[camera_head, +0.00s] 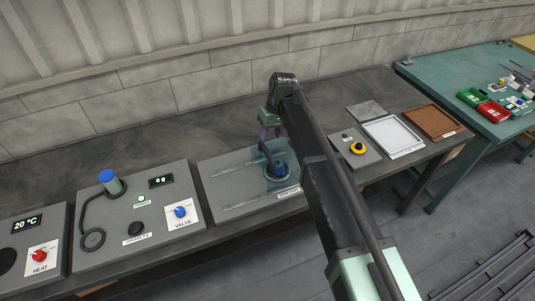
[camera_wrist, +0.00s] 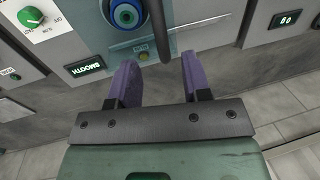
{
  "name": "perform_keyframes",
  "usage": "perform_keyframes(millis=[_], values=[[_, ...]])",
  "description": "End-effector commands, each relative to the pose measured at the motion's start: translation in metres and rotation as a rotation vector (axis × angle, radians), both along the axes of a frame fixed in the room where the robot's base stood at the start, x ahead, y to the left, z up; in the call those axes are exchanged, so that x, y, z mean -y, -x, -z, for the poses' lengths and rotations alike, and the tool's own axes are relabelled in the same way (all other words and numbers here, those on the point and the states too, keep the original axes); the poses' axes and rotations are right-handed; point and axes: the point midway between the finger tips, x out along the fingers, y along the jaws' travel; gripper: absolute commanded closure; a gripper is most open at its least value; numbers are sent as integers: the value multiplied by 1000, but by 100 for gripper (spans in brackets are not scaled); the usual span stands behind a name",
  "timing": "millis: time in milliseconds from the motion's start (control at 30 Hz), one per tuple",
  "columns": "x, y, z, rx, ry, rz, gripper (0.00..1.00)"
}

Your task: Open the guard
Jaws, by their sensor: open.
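The guard (camera_head: 257,168) is a see-through, blue-tinted cover on a grey panel with two slide rails (camera_head: 240,203). A blue round part (camera_head: 280,170) shows inside it. My gripper (camera_head: 266,136) is over the guard's back side, partly hidden by my arm. In the wrist view, my gripper's purple fingers (camera_wrist: 158,62) are apart with nothing between them. The dark bar (camera_wrist: 158,28) lies just beyond the fingertips, roughly in line with the gap. I cannot tell whether they touch.
To the left is a panel with a blue-topped cylinder (camera_head: 110,182), a black cable and a valve knob (camera_head: 180,211). To the right are a yellow-ringed button (camera_head: 357,147), a white tray (camera_head: 366,125) and a brown tray (camera_head: 430,107). A wall stands behind.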

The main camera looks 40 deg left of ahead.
Motion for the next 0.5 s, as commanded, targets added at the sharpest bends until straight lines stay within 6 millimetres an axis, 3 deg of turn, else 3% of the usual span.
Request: perform_keyframes(millis=[33, 200, 333, 500], values=[[-1, 2, 25, 0, 0, 0, 56], [-5, 9, 62, 0, 0, 0, 56], [-7, 11, 72, 0, 0, 0, 56], [-7, 12, 70, 0, -1, 1, 56]])
